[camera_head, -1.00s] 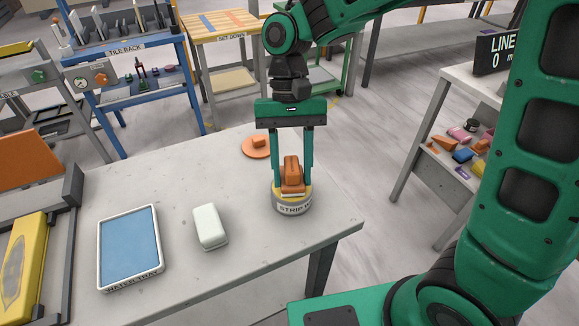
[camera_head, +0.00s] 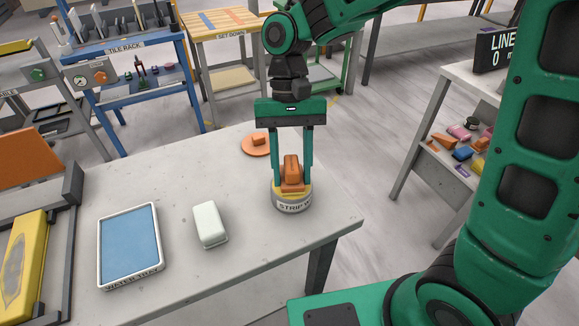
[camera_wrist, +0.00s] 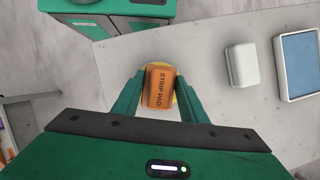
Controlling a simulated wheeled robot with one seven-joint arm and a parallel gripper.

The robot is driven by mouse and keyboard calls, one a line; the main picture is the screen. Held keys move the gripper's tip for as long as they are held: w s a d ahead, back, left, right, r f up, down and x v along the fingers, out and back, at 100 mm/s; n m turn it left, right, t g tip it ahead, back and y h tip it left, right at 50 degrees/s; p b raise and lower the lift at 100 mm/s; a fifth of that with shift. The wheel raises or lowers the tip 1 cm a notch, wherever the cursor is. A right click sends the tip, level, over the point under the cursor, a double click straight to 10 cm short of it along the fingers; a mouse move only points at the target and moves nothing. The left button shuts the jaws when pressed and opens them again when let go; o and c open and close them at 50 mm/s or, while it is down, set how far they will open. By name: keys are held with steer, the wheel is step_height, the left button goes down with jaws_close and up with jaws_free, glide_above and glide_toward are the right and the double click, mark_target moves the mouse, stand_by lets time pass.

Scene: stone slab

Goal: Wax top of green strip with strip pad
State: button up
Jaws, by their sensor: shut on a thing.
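My gripper (camera_head: 292,185) is shut on the strip pad (camera_head: 291,169), an orange block with a wider base. Its lettered top shows in the wrist view (camera_wrist: 160,88) between my two green fingers. The pad sits upright on the yellow wax of a round grey tin (camera_head: 292,205), whose label begins "STRIP W". Its underside is hidden and looks in contact with the wax. I cannot make out a green strip in either view.
A white block (camera_head: 210,225) and a blue-filled water tray (camera_head: 100,255) stand left of the tin. An orange disc-shaped pad (camera_head: 255,150) lies behind it. A dark frame holding a yellow slab (camera_head: 22,265) is at far left. The tabletop's right edge is close to the tin.

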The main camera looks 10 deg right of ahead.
mark_target(293, 172)
stand_by(0.4)
steer(key=shift+r, duration=3.45)
